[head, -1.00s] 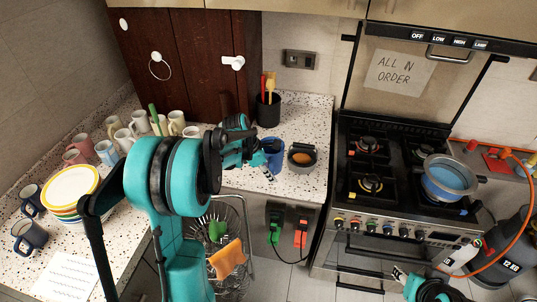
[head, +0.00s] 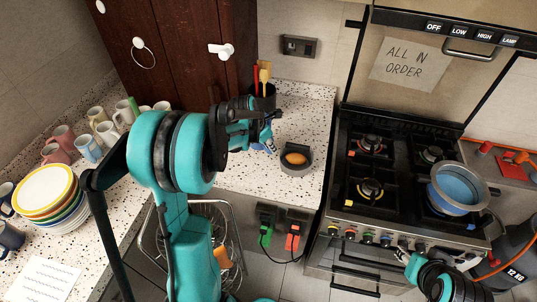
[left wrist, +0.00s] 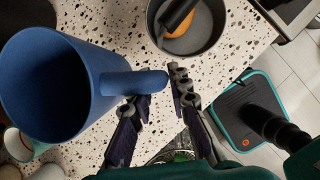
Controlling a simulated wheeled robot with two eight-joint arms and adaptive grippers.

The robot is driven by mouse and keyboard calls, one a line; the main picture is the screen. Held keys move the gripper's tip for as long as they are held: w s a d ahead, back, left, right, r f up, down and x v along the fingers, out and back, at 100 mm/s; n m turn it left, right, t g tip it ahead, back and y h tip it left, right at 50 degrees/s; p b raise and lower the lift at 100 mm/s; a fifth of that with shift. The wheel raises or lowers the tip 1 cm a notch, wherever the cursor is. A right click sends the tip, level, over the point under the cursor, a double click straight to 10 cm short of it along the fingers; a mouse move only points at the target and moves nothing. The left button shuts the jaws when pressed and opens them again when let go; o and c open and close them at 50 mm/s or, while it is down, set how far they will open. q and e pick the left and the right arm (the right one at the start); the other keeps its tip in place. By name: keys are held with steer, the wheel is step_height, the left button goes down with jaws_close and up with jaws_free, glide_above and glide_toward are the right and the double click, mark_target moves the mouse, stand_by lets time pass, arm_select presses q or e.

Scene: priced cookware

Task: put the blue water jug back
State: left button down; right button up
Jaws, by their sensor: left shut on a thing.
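The blue water jug (left wrist: 100,75) fills the left of the left wrist view, its open mouth toward the camera and its handle reaching toward my fingers. My left gripper (left wrist: 152,98) is shut on its handle. In the head view my left gripper (head: 264,130) is over the back counter, left of a grey pan, and hides most of the jug. I cannot tell whether the jug touches the counter. My right gripper (head: 403,257) is low at the right, in front of the stove; its fingers are too unclear to judge.
The grey pan (head: 297,165) with an orange thing in it stands close right of my left gripper. A utensil holder (head: 263,97) is behind. Mugs (head: 88,148) and stacked plates (head: 46,190) stand left. A blue pot (head: 456,190) sits on the stove (head: 390,200).

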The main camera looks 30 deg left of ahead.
arm_select(q)
step_height(320, 180, down, 6)
steer(key=shift+b, duration=0.55)
steer(key=shift+f, duration=0.15)
steer(key=c, duration=1.4)
jaws_free()
steer(key=shift+c, duration=0.2)
steer(key=shift+r, duration=0.2)
